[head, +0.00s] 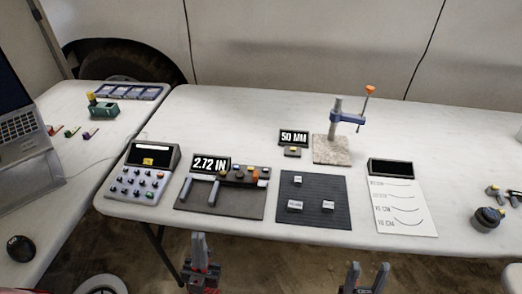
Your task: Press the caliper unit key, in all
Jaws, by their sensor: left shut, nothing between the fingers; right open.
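The caliper station is a dark board (233,208) on the white table, with a display (210,164) reading 2.72 IN at its back left. The caliper's grey jaws stand up on the board's left, and small coloured parts (253,175), orange among them, sit along its back right. Which of these is the unit key is too small to tell. My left gripper (198,237) is shut and empty, in front of the table's near edge and below the board in the picture. My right gripper (368,267) is open and empty, further right, also in front of the table edge. Neither touches anything.
A keypad device (143,172) stands left of the board. A dark mat (313,201) with small labelled blocks and a white chart sheet (402,209) lie to the right. Behind are a 50 MM display (293,137) and a stand with a granite base (331,150). Bare table lies between.

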